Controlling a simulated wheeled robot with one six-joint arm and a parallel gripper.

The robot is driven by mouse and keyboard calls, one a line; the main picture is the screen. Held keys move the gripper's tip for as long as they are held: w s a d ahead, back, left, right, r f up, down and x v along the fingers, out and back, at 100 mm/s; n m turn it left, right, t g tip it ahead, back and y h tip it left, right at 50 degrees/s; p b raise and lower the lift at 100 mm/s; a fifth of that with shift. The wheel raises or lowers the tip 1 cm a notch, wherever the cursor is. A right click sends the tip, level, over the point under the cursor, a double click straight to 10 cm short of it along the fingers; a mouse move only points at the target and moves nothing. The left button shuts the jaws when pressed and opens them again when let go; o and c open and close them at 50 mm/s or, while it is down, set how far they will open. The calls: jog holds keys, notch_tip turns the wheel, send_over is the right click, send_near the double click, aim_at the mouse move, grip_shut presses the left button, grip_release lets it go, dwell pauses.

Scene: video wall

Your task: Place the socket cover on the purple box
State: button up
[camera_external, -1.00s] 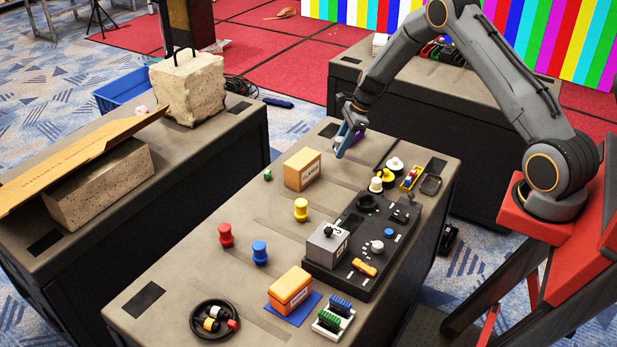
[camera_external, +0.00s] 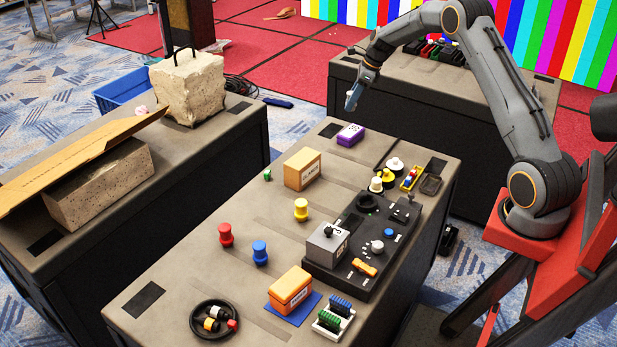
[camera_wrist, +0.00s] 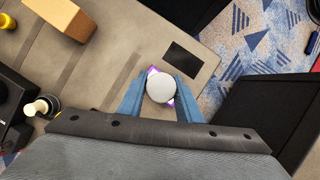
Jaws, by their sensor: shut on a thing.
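The purple box (camera_external: 350,134) lies on the far end of the middle table. My gripper (camera_external: 353,97) is raised above it, with clear space between them in the external view. In the wrist view my gripper (camera_wrist: 160,98) has its blue fingers shut on a round white piece, which looks like the socket cover (camera_wrist: 160,87). The purple box (camera_wrist: 151,71) shows only as small purple corners around the white piece, which hides most of it. The socket cover is hard to make out in the external view.
An orange-tan box (camera_external: 302,170) stands nearer on the same table. White and yellow knobs (camera_external: 394,164), a small yellow tray (camera_external: 411,178) and a black control panel (camera_external: 350,250) are along the right side. A black patch (camera_external: 330,130) marks the far corner.

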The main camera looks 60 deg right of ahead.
jog(key=shift+d, duration=0.6)
jog(key=shift+d+f+m, duration=0.15)
jog(key=shift+f+m, duration=0.15)
jog(key=shift+w+f+p, duration=0.1)
jog(key=shift+f+p, duration=1)
jog(key=shift+f, duration=3.3)
jog(key=shift+f, duration=0.2)
jog(key=o, duration=1)
